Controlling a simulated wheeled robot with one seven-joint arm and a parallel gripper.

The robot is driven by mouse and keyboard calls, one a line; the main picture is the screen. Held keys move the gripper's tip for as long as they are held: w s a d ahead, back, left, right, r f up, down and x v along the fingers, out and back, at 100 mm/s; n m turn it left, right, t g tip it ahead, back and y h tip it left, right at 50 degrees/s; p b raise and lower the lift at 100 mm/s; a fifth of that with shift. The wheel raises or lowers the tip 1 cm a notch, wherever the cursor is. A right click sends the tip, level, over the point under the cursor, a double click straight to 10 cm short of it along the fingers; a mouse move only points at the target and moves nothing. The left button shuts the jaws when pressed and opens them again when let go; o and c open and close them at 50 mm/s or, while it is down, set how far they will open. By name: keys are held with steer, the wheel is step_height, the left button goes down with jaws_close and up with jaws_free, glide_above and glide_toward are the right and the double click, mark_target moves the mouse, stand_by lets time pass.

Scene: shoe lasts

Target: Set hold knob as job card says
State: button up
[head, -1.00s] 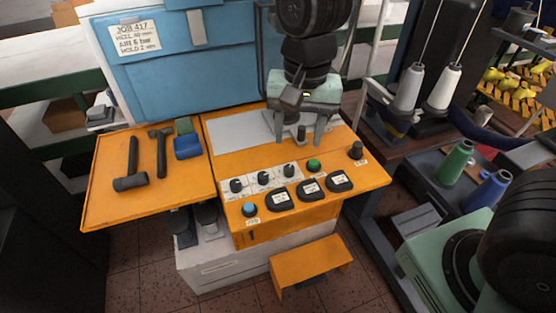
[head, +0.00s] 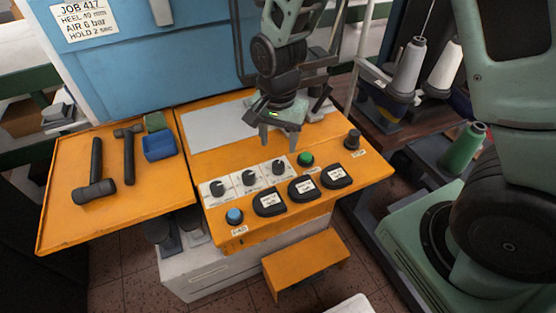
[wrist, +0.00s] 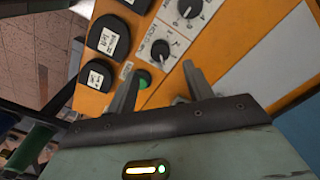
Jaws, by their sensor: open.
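The job card (head: 83,20) on the blue machine reads JOB 417, HEEL 40 mm, AIR 6 bar, HOLD 2 sec. Three black knobs stand in a row on white dial plates: the left knob (head: 218,188), middle knob (head: 249,177) and right knob (head: 278,167). My gripper (head: 281,140) is open and empty, fingers down, just behind and above the right knob. In the wrist view, the right knob (wrist: 160,50) lies just beyond the gap between my fingertips (wrist: 160,72), apart from them.
A green button (head: 305,159) sits right of the knobs.

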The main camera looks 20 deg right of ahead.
mark_target(278, 164)
step_height(278, 164, down, 8)
stand_by(0.4)
steer(key=c, duration=1)
